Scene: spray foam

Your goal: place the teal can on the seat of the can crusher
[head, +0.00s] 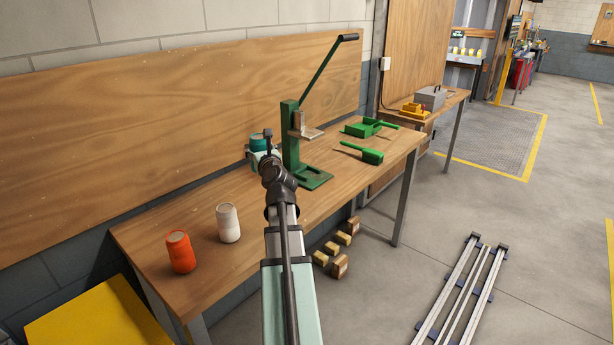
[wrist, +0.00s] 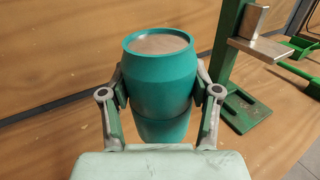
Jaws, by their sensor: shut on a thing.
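The teal can (wrist: 160,85) is upright between the two fingers of my gripper (wrist: 160,100) in the wrist view. My gripper is shut on its sides. In the head view the can (head: 257,142) shows partly behind my arm, left of the can crusher. The green can crusher (head: 291,140) stands on the workbench with its long lever raised to the upper right. Its green base plate (head: 316,180) lies low at the front, and a metal L-shaped piece (head: 306,130) sits on the upright above it. In the wrist view the crusher (wrist: 232,55) is right of the can, apart from it.
An orange can (head: 180,251) and a white can (head: 228,223) stand on the left of the workbench (head: 150,235). A green dustpan (head: 365,128) and a green brush (head: 370,156) lie right of the crusher. A wooden board (head: 180,120) backs the bench.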

